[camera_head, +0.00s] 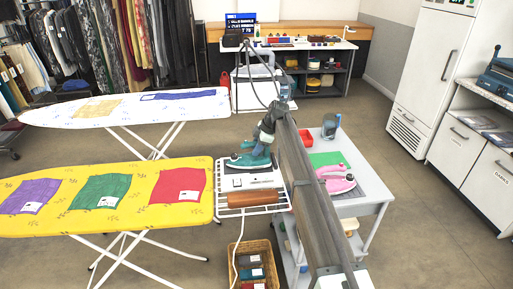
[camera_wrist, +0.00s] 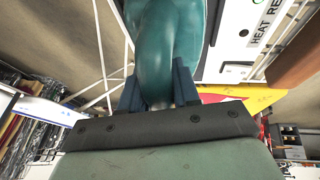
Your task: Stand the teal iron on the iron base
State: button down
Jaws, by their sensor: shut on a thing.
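The teal iron (camera_head: 248,160) is in my gripper (camera_head: 264,138), over the white iron base (camera_head: 250,181) in the head view. In the wrist view, the fingers (camera_wrist: 158,88) are shut on both sides of the iron's teal handle (camera_wrist: 158,45). The iron lies roughly level, its nose to the left. Its underside is hidden, so I cannot tell whether it touches the base. The base also shows in the wrist view (camera_wrist: 235,50), with "HEAT RE" lettering partly cut off.
The base is on a white wire rack (camera_head: 222,208) beside the yellow ironing board (camera_head: 140,175), which bears purple, green and red cloths. A pink iron (camera_head: 336,182) lies on the right table (camera_head: 372,178). A wicker basket (camera_head: 240,250) stands below. My arm hides part of the table.

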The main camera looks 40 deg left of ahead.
jog(key=c, duration=0.8)
grip_release()
jog(key=v, duration=1.2)
jog(key=shift+r, duration=0.1)
